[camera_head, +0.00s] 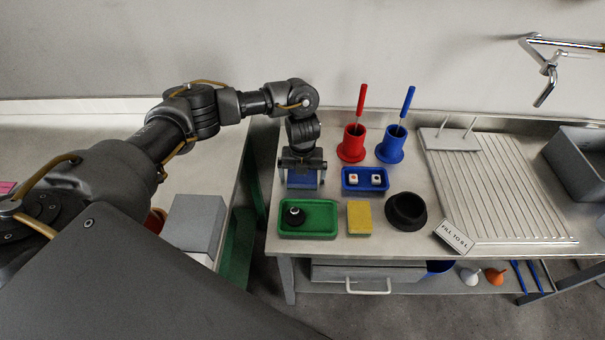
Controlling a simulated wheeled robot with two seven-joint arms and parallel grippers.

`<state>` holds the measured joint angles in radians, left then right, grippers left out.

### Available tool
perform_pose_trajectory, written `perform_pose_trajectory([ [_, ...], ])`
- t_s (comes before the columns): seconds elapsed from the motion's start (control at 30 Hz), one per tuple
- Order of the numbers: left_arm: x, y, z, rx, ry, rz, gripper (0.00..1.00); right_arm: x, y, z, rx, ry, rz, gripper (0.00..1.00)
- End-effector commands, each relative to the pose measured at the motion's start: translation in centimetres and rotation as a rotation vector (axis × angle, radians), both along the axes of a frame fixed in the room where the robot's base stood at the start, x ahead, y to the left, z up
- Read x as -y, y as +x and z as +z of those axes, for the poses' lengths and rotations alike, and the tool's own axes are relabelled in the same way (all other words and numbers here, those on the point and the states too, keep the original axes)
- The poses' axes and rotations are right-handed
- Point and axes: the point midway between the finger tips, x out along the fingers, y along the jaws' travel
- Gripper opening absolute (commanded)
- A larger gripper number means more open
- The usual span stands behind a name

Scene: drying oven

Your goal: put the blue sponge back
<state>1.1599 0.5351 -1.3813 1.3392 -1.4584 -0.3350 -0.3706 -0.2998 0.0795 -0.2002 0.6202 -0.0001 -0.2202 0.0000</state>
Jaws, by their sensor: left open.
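My left gripper (303,180) points down over the back left part of the bench, behind the green tray (329,233). Its jaws are open. A blue block-like thing (302,179), which looks like the blue sponge, shows between and below the fingers. The gripper hides part of it, and I cannot tell whether the fingers touch it. A yellow sponge (359,218) lies to the right of the green tray. My right gripper is not in view.
A blue tray (351,187) with two small white pieces, a black bowl (406,211), a red holder (352,146) and a blue holder (391,147) with upright tools stand to the right. A ribbed drainboard (500,185) and a grey basin (582,160) lie further right.

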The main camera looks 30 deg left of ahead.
Motion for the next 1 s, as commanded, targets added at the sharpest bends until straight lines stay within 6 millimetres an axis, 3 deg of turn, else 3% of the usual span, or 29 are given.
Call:
perform_pose_trajectory([
  [0.17,-0.1,0.1,1.3,0.004,0.002,-0.002,1.0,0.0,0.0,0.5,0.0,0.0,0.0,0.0],
  [0.63,0.0,0.1,10.4,0.004,0.002,-0.002,1.0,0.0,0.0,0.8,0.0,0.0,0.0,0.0],
  [0.8,0.0,0.0,11.9,0.001,0.0,-0.001,1.0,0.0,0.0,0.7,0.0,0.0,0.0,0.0],
  [1.0,0.0,0.0,12.3,0.0,0.0,0.0,1.0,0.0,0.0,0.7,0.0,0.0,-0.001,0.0],
])
